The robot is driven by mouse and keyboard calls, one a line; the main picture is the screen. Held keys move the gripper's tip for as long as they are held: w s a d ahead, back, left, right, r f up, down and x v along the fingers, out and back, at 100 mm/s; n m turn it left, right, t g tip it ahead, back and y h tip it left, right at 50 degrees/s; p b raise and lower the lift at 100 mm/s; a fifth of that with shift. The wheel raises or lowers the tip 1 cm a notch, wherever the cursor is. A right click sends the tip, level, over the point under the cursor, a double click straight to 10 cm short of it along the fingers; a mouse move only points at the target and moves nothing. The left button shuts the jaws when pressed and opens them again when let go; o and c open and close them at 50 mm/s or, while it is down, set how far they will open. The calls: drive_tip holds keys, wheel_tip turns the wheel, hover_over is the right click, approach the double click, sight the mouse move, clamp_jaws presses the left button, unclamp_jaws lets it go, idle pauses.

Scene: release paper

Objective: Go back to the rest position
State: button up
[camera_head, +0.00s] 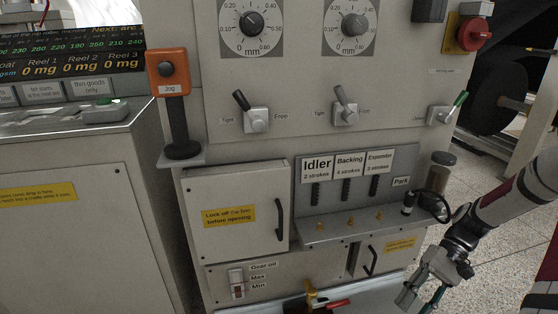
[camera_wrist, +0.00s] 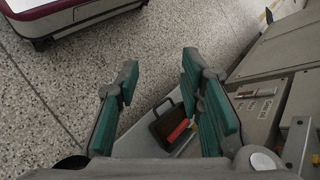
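My gripper (camera_head: 418,298) is at the lower right of the head view, in front of the machine's lower right corner and pointing down. In the wrist view my gripper (camera_wrist: 160,70) has its two green-padded fingers spread wide apart. Nothing is between them; the floor shows through the gap. The gripper touches nothing that I can see.
The grey machine front (camera_head: 240,170) stands close to my arm, with levers, dials and a shelf (camera_head: 345,230). A yellow tap (camera_head: 312,296) sits low down. A dark case (camera_wrist: 168,122) with a red part lies below my fingers. Speckled floor (camera_head: 490,270) is free at right.

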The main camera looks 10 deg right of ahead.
drive_tip(key=s+a+r+n+h, duration=0.15)
drive_tip(key=a+r+h, duration=0.35)
drive_tip(key=r, duration=0.6)
drive_tip(key=s+a+r+n+h, duration=0.1)
drive_tip(key=s+a+r+h, duration=0.15)
drive_tip(key=a+r, duration=0.6)
drive_tip(key=s+a+r+n+t+h, duration=0.1)
drive_tip(key=s+a+r+t, duration=0.15)
drive_tip(key=s, duration=0.45)
drive_tip(key=s+a+r+n+t+h, duration=0.1)
drive_tip(key=s+a+r+n+t, duration=0.1)
drive_tip(key=s+a+r, duration=0.3)
wheel_tip(320, 180, up, 39)
drive_tip(key=t+p, duration=0.3)
drive_tip(key=p, duration=3.5)
drive_tip(key=shift+s+d+p, duration=0.4)
drive_tip(key=shift+s+d, duration=0.05)
